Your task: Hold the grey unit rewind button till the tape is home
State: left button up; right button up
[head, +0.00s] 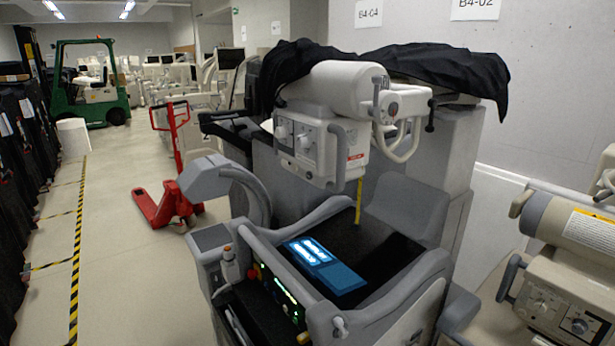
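A grey wheeled unit (417,213) stands in the middle, with a white tube head (335,85) at its top. A yellow tape (358,200) hangs straight down from under the head's control box (318,150) towards the unit's dark top. Its lower end is near the black recess. I cannot pick out the rewind button; small knobs and controls show on the box's face. Neither of my grippers is in view.
A black cover (445,68) is bunched over the unit's top. A lit blue screen (325,265) lies in the recess. A beige unit (570,270) stands close at the right. A red pallet jack (165,205) and a green forklift (90,85) stand behind left. The left floor aisle (120,240) is clear.

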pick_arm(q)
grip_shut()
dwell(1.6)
